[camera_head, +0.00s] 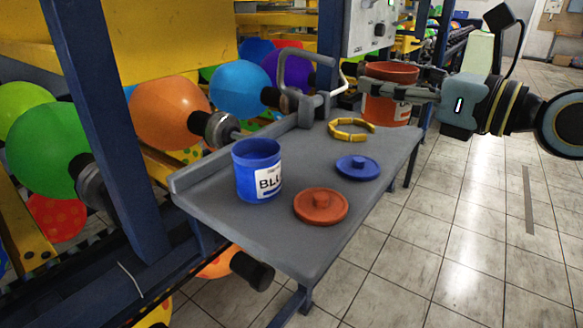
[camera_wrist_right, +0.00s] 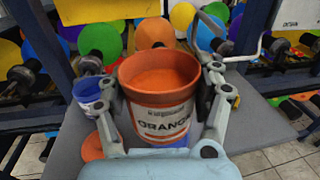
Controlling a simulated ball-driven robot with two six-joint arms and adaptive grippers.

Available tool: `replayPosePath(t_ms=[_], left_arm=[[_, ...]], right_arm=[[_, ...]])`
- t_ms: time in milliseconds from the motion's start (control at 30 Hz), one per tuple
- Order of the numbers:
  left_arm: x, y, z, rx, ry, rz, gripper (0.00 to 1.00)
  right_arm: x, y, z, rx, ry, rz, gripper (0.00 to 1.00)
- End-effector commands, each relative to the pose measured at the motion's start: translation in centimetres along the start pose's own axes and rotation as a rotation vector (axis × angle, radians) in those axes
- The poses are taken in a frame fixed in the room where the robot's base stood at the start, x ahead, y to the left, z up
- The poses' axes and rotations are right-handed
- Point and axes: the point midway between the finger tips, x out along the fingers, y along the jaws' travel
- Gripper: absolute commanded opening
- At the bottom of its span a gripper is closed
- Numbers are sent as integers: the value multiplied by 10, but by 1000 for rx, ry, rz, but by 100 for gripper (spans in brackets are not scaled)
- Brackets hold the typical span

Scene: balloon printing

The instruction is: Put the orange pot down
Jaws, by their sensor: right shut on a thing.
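The orange pot (camera_head: 388,108) is at the far right end of the grey table in the head view, upright. It also fills the middle of the right wrist view (camera_wrist_right: 160,120), with its ORANGE label facing the camera and orange paint inside. My right gripper (camera_head: 385,88) comes in from the right and is shut on the pot, one finger on each side. Whether the pot's base touches the table cannot be told. My left gripper is not in view.
The grey table (camera_head: 235,218) carries a blue pot (camera_head: 258,172), an orange lid (camera_head: 321,206), a blue lid (camera_head: 357,167) and a yellow ring-shaped tool (camera_head: 351,129). A grey bent handle (camera_head: 305,75) rises at the back edge. Balloons line the rack behind.

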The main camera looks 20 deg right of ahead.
Motion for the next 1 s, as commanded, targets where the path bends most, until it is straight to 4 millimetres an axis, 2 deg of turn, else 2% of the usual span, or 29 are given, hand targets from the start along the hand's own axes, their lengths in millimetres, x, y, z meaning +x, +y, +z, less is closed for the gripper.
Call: replayPosePath(t_ms=[100, 200, 500, 600, 733, 900, 1000], left_arm=[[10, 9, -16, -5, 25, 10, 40], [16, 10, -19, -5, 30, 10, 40], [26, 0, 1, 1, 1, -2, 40], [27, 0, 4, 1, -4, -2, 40], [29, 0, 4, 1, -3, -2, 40], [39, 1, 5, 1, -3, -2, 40], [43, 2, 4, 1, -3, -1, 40]], right_arm=[[14, 8, -10, 10, -9, -2, 25], [30, 16, -21, 11, -9, -3, 25], [81, 45, -54, 9, -6, 1, 25], [93, 51, -63, 7, -4, 1, 25], [99, 55, -69, 3, -2, 1, 25], [99, 55, -97, 4, 1, 0, 25], [99, 55, -107, 3, 0, 1, 25]])
